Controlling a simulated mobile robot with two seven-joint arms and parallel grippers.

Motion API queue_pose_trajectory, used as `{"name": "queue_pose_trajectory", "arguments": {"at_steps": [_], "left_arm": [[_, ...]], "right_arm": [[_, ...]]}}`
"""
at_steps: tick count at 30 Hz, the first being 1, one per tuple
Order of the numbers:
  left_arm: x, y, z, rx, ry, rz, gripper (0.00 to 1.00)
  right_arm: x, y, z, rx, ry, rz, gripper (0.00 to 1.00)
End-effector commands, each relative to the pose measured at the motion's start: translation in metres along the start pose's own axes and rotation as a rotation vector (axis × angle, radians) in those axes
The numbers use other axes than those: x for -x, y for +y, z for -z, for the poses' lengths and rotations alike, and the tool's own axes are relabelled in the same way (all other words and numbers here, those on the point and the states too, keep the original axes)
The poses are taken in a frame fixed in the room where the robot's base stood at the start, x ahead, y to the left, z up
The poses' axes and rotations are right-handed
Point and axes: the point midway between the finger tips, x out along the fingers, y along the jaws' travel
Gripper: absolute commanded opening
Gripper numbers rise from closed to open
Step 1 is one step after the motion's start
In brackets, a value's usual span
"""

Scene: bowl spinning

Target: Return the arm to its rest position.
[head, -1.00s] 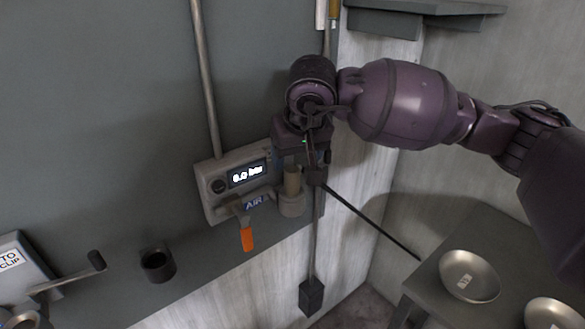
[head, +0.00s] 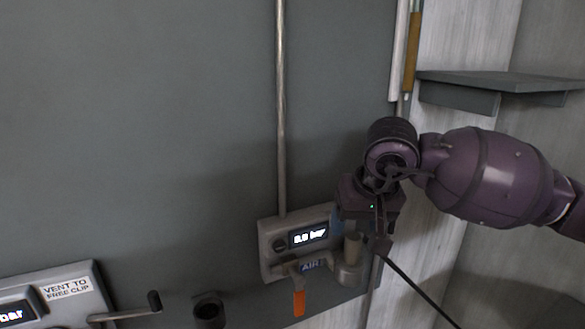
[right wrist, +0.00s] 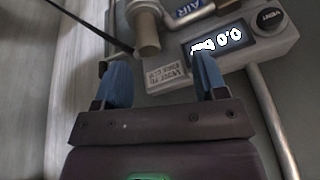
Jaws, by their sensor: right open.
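My right gripper (head: 368,222) is beside the grey air unit (head: 268,253) on the wall panel, at the panel's right edge. In the right wrist view, its two blue fingers (right wrist: 162,78) are apart with nothing between them. A pale cylindrical fitting (right wrist: 147,35) lies just beyond the fingertips; I cannot tell if they touch it. An orange-tipped lever (head: 299,303) hangs down below the unit. My left gripper is not in view.
A vertical pipe (head: 281,110) rises from the unit. A dark shelf (head: 500,82) is at the upper right. A black hose (head: 420,290) runs down to the right.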

Motion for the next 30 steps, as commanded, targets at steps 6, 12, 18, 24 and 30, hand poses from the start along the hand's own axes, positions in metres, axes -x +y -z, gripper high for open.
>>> {"name": "queue_pose_trajectory", "arguments": {"at_steps": [6,12,18,24,30], "left_arm": [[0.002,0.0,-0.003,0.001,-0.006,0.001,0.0],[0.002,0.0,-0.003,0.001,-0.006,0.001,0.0],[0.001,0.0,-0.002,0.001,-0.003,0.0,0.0],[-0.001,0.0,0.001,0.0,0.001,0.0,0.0],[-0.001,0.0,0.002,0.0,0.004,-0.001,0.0]], "right_arm": [[-0.046,-0.051,-0.062,-0.293,-0.315,0.337,0.65],[-0.055,-0.094,-0.106,-0.683,-0.688,0.627,0.65],[-0.05,-0.116,-0.123,-1.127,-1.106,0.845,0.65],[-0.05,-0.109,-0.117,-1.6,-1.566,0.998,0.65],[-0.073,-0.071,-0.105,-2.073,-2.072,1.087,0.65]]}}
